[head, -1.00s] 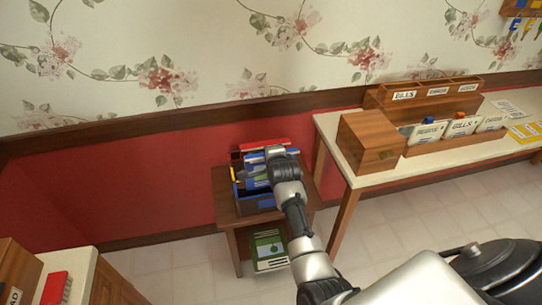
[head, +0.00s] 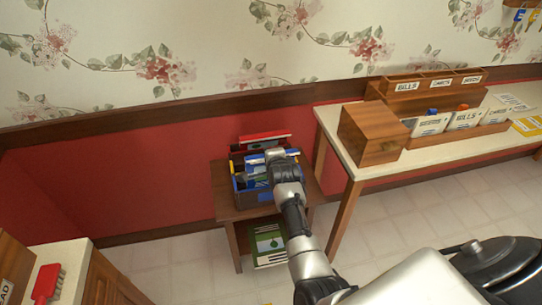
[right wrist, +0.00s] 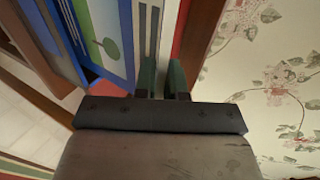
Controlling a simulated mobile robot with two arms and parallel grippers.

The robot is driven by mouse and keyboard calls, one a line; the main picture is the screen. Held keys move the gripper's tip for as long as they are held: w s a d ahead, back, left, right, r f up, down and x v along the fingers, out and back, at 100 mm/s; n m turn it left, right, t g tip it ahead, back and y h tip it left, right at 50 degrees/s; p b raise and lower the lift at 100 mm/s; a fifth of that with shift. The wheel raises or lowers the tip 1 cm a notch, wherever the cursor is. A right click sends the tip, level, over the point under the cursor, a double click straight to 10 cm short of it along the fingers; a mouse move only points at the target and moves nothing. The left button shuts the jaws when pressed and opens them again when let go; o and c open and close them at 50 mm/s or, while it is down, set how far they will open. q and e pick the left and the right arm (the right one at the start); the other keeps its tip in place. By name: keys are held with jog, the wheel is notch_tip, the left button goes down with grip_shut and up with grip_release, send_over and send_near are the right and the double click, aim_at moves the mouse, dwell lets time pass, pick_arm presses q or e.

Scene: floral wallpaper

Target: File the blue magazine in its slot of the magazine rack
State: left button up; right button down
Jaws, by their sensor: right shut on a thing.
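The magazine rack (head: 258,198) stands on a small wooden side table, its front section blue and its back section red. My right gripper (head: 275,160) is over the rack, shut on the blue magazine (head: 254,171). The magazine's lower part appears to be inside the blue front section; its exact depth is hidden. In the right wrist view, a blue-bordered cover with a green tree (right wrist: 112,35) is beside the fingers (right wrist: 163,80), with blue rack panels (right wrist: 62,50) to its left. My arm hides part of the rack. My left gripper is not in view.
A green magazine (head: 268,246) lies on the side table's (head: 226,208) lower shelf. To the right, a long table (head: 345,150) holds a wooden box (head: 370,138) and letter sorters. The red wall is close behind the rack.

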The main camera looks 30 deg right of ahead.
jog(key=shift+f+b, duration=1.7)
jog(key=shift+f, duration=0.9)
jog(key=c, duration=1.1)
grip_release()
